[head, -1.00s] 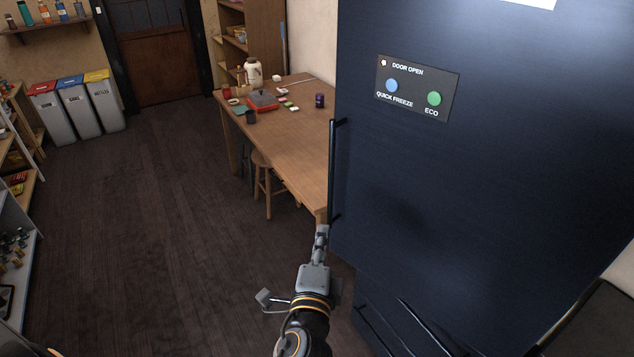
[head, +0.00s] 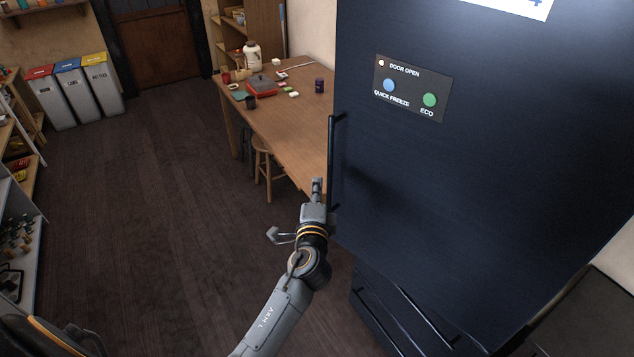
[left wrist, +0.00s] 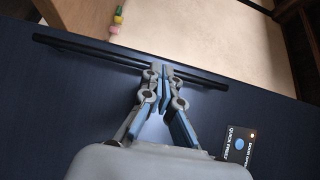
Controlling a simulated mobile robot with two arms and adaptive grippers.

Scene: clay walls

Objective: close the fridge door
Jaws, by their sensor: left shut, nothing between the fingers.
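The dark blue fridge door (head: 490,170) fills the right of the head view. Its panel (head: 412,88) reads DOOR OPEN, with a blue and a green button. A long black vertical handle (head: 333,160) runs along the door's left edge. My left gripper (head: 317,184) is shut and empty, just left of the handle's lower part. In the left wrist view the shut fingertips (left wrist: 160,72) overlap the handle bar (left wrist: 90,50); I cannot tell whether they touch it. The door's edge and the panel (left wrist: 240,147) also show there. My right gripper is not in view.
A wooden table (head: 285,135) with a kettle and small items stands behind the handle, with a stool (head: 267,172) beside it. Bins (head: 75,92) stand at the back left, shelves (head: 18,230) along the left. The wooden floor between is clear. Drawers (head: 395,310) show below the door.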

